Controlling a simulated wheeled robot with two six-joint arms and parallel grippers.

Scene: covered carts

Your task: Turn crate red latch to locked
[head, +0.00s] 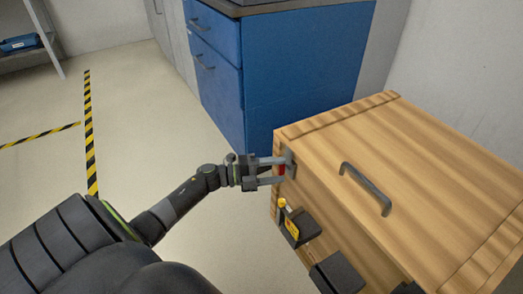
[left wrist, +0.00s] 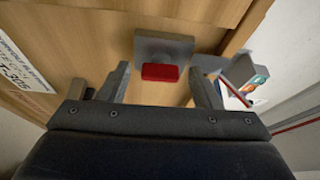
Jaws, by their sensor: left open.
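The wooden crate (head: 350,150) stands at the right in the head view, with a grey handle (head: 365,188) on its lid. The red latch (head: 282,169) is on its left side near the top corner. In the left wrist view the red latch (left wrist: 160,72) sits on a grey plate (left wrist: 163,46). My left gripper (head: 272,170) is open, with its fingers on either side of the latch. In the left wrist view its fingertips (left wrist: 159,78) show apart from the red part, with gaps on both sides. My right gripper is not in view.
A yellow-handled part (head: 290,221) on a dark bracket and another dark block (head: 337,273) stick out from the crate's side below. A blue cabinet (head: 270,75) stands behind. The floor at the left (head: 130,130) is clear, with striped tape.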

